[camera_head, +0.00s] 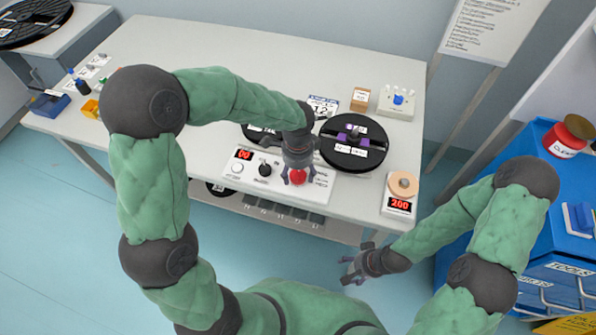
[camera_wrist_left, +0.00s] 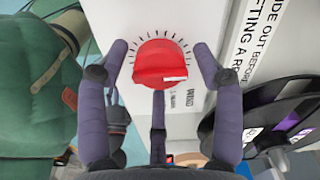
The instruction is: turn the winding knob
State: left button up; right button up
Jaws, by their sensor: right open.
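A red knob (camera_head: 298,177) with a white pointer mark sits on the white control panel (camera_head: 316,194) at the table's front edge. In the left wrist view the red knob (camera_wrist_left: 158,62) has black tick marks around it, and its pointer mark faces right. My left gripper (camera_head: 299,172) is over the knob. In the left wrist view its fingers are spread on either side of the knob, with gaps between them and the knob. My right gripper (camera_head: 350,271) is open and empty, off the table's front edge.
A black knob (camera_head: 265,170) and a red display (camera_head: 243,155) are on the panel's left. A black reel (camera_head: 353,156) lies behind the panel. A scale reading 200 (camera_head: 399,206) stands to the right. A blue cabinet (camera_head: 500,220) is at the far right.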

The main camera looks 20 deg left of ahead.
pick_arm(q)
jog(key=c, duration=0.8)
jog(key=shift+o, duration=0.2)
jog(key=shift+n, duration=0.4)
jog(key=n, duration=0.3)
jog(key=shift+n, duration=2.4)
jog(key=o, duration=1.2)
jog(key=shift+c, duration=0.2)
